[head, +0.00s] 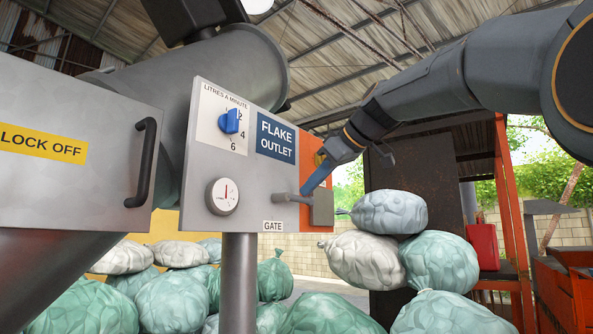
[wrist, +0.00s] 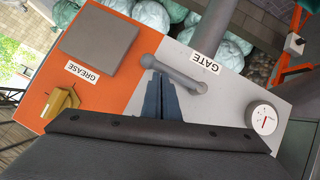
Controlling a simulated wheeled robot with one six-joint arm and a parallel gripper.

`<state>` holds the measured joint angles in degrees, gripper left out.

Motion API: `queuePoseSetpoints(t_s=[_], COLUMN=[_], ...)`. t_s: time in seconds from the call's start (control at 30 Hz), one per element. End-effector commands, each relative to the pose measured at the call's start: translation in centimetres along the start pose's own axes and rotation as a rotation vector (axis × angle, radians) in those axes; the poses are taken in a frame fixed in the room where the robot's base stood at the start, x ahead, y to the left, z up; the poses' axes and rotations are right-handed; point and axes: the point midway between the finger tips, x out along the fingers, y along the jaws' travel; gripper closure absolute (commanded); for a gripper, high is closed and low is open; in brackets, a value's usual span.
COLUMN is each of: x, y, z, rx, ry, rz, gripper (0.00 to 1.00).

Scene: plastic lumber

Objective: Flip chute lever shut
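The chute lever is a short grey rod (head: 288,198) on the lower part of the control panel, beside the GATE label (head: 273,226). In the head view it lies roughly level. In the wrist view the lever (wrist: 178,74) slants across the panel, just beyond my fingertips. My gripper (head: 306,191) reaches in from the upper right, with its blue fingers pointing down at the lever's right end. In the wrist view the fingers of my gripper (wrist: 157,74) lie side by side with almost no gap and nothing visible between them. I cannot tell whether they touch the lever.
The panel also carries a blue dial (head: 231,121), a round gauge (head: 222,196), a grey square plate (wrist: 98,45) and a yellow fitting (wrist: 62,102) on its orange part. Filled sacks (head: 365,259) lie behind and below. A grey LOCK OFF door (head: 60,190) with a black handle stands left.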

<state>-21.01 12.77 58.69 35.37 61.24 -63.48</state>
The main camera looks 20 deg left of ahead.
Motion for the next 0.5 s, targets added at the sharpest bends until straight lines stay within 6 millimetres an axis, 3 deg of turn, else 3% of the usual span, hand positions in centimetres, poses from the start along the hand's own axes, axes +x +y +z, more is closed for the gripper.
queuePoseSetpoints(t_s=[0.37,0.5], x=[-3.0,-5.4], y=[1.3,1.9], z=[-3.1,-2.4], rx=[-0.002,-0.002], ry=[0.004,0.005], rz=[0.001,0.005], gripper=[1.0,1.0])
